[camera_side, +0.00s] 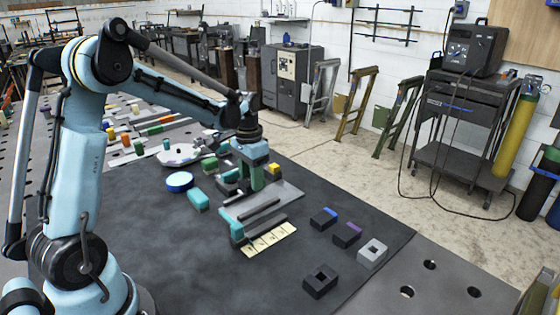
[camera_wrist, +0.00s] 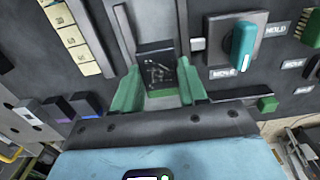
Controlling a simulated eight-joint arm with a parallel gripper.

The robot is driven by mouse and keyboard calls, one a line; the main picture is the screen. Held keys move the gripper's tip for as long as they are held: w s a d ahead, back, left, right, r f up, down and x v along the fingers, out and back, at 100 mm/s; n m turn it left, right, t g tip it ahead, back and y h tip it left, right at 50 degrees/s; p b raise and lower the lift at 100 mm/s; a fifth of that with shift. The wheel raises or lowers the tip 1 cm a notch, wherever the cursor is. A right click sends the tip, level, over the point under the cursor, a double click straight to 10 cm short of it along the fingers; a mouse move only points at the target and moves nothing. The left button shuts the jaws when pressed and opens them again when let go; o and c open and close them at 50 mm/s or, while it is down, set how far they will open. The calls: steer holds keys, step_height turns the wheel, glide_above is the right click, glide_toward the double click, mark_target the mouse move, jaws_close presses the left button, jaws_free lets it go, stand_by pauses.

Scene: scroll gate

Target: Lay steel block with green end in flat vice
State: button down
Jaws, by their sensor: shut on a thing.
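My gripper (camera_wrist: 160,88) is shut on the steel block with the green end (camera_wrist: 157,66); its dark face shows between the two green fingers in the wrist view. In the side view my gripper (camera_side: 257,186) points down over the flat vice (camera_side: 287,196), a grey plate with dark bars. In the wrist view the block is between or above the vice's long bars (camera_wrist: 124,34); I cannot tell whether it touches the plate. The side view hides the block behind the gripper.
A teal lever (camera_wrist: 243,46) stands beside the vice, with MOVE and HOLD labels. A cream marked strip (camera_side: 268,241) lies in front. The mat's front right is partly clear.

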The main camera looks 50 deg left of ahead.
steer(key=shift+f, duration=2.15)
steer(key=shift+c, duration=1.4)
jaws_free()
steer(key=shift+r, duration=3.45)
steer(key=shift+d, duration=0.1)
